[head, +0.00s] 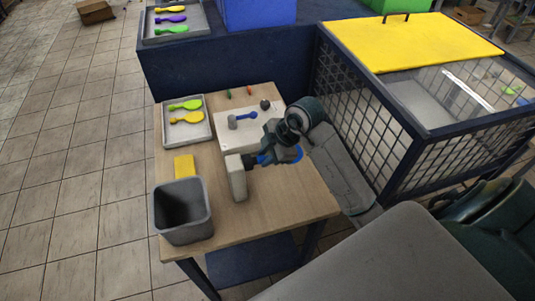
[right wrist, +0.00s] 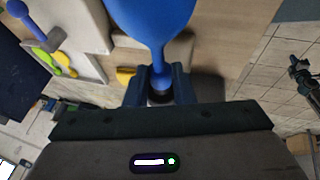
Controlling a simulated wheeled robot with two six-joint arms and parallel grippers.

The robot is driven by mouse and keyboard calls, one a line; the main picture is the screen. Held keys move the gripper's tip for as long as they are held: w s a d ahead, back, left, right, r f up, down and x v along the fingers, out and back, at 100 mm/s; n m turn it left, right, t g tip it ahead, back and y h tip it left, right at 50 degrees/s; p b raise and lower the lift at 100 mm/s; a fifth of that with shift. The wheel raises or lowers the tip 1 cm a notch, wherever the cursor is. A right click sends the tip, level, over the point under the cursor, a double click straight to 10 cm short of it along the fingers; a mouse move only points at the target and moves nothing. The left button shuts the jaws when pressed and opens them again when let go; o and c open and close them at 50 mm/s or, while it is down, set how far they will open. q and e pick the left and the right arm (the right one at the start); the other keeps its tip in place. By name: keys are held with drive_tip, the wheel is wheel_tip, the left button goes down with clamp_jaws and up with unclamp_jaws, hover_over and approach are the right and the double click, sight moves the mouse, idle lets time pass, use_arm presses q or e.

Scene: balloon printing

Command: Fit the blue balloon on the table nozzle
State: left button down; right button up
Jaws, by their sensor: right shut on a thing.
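The blue balloon (right wrist: 152,18) fills the upper middle of the right wrist view, its narrow neck between the jaws of my right gripper (right wrist: 161,76). My right gripper also shows in the head view (head: 254,160), over the table beside an upright beige block (head: 236,178). It is shut on the balloon's neck, and the arm hides most of the balloon there. I cannot make out the table nozzle for certain, nor whether the balloon touches it. My left gripper is in neither view.
A grey bin (head: 181,212) stands at the table's front left, with a yellow block (head: 184,166) behind it. A tray (head: 169,132) holds green and yellow balloons. A white board (head: 226,143) bears a blue-handled tool (head: 245,116). A mesh cage (head: 372,120) stands right of the table.

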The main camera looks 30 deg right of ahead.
drive_tip(key=o, duration=0.8)
drive_tip(key=shift+o, duration=0.2)
drive_tip(key=shift+p+v, duration=3.65)
drive_tip(key=shift+v, duration=0.9)
